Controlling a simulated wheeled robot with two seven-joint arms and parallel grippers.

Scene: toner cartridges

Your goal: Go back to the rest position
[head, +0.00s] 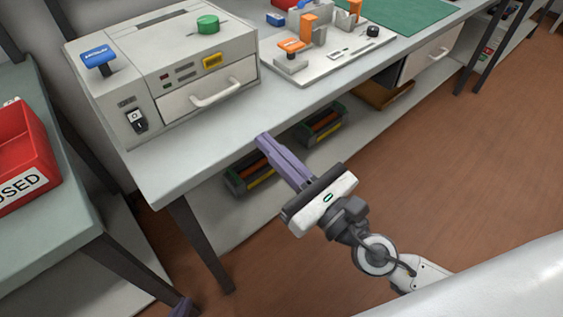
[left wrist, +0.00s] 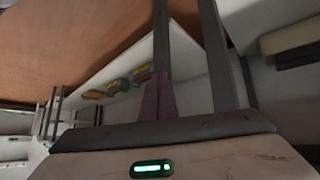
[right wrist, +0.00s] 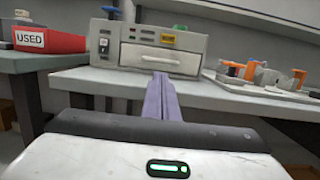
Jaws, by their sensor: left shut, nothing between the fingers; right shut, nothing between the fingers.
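My right gripper (head: 265,142) is shut and empty, its purple fingers together. In the head view it is in front of the workbench's near edge, over the lower shelf. In the right wrist view its fingers (right wrist: 160,82) point toward the bench, with nothing between them.
The workbench (head: 190,160) carries a grey machine with a drawer (head: 210,95) and a fixture plate (head: 320,70). Toner cartridges (head: 320,124) lie on the shelf below. A red "USED" bin (head: 22,150) stands on the left table (head: 45,235). Brown floor is open at the right.

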